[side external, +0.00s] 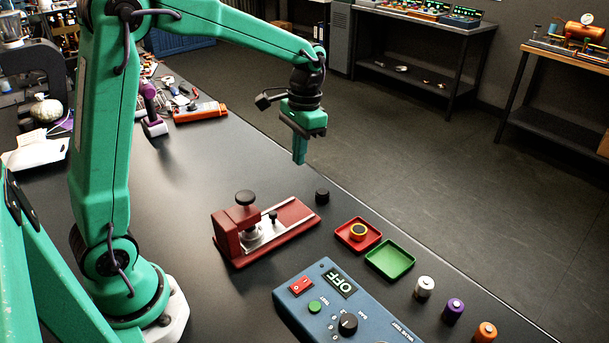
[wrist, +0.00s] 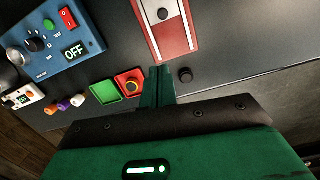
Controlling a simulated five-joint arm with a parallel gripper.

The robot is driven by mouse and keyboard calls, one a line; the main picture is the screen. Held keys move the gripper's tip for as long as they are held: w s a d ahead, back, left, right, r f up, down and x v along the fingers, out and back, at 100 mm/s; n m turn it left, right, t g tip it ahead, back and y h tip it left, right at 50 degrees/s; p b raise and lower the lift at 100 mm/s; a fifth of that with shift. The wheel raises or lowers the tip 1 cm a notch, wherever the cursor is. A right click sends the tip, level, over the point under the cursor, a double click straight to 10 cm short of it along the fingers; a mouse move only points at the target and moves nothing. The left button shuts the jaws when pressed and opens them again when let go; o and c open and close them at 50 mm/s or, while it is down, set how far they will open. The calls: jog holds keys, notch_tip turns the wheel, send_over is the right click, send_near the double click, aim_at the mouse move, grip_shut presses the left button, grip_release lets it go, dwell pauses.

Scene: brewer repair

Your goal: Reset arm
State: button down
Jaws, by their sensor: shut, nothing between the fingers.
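My gripper (side external: 300,150) is green and hangs pointing down, well above the far edge of the dark table. Its fingers are shut and hold nothing. The shut fingers also show in the wrist view (wrist: 159,86). In the side view my gripper is above and to the right of a red fixture (side external: 262,232) with a black knob on top. Part of that fixture shows at the top of the wrist view (wrist: 168,28). My arm is raised and reaches out to the right.
A small black cap (side external: 322,196) stands beside the fixture. A red tray (side external: 373,237) holds a yellow-rimmed ring; a green tray (side external: 405,261) is empty. A blue tester (side external: 325,318) reads OFF. White (side external: 424,288), purple (side external: 453,311) and orange (side external: 485,332) pieces stand along the edge.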

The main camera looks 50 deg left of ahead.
jog(key=s+d+r+t, duration=0.1)
jog(key=s+r+t, duration=0.2)
jog(key=s, duration=0.6)
jog(key=s+d+r+n+t, duration=0.1)
jog(key=s+r+t, duration=0.2)
jog(key=s, duration=0.6)
jog(key=shift+s+d+r+n+t, duration=0.3)
jog(key=shift+d+r+t, duration=0.1)
jog(key=shift+t, duration=0.1)
